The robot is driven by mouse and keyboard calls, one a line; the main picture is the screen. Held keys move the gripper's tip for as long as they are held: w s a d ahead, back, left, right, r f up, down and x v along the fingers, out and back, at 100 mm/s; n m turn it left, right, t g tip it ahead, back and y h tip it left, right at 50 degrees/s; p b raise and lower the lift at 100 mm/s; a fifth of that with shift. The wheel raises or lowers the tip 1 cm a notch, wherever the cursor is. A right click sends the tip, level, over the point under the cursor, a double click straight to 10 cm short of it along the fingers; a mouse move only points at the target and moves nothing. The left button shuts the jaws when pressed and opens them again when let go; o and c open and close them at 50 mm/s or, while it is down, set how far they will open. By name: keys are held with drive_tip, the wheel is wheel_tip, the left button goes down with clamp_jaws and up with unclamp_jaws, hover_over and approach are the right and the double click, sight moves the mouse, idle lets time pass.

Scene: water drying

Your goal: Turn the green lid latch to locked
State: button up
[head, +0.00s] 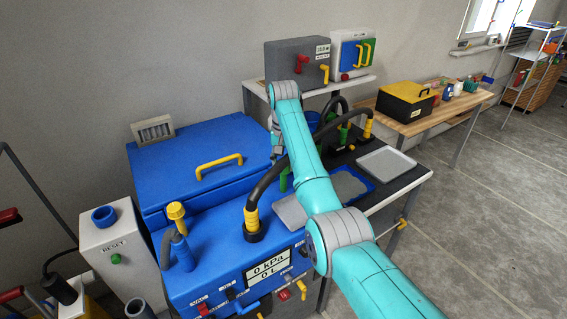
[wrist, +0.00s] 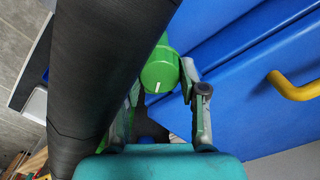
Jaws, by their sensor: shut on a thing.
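The green lid latch (wrist: 160,70) is a round green knob with a short white mark on its face. In the wrist view it sits beside the blue lid (wrist: 225,60). My gripper (wrist: 163,82) has a finger on each side of it and is shut on it. The left finger is partly hidden by a thick black hose. In the head view the blue lid (head: 185,150) is down on the blue tank. My gripper (head: 277,148) is at its right edge, partly hidden by my arm, so the grip is not clear there.
The thick black hose (wrist: 100,60) runs close along my gripper's left side. The lid has a yellow handle (head: 218,166). A black hose (head: 268,183) arches under my arm to the tank. Grey trays (head: 386,163) lie on the bench at right.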

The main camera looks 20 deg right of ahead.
drive_tip(key=n, duration=0.5)
drive_tip(key=shift+n, duration=0.3)
drive_tip(key=n, duration=0.4)
drive_tip(key=shift+n, duration=0.4)
drive_tip(key=o, duration=1.1)
drive_tip(key=shift+o, duration=0.2)
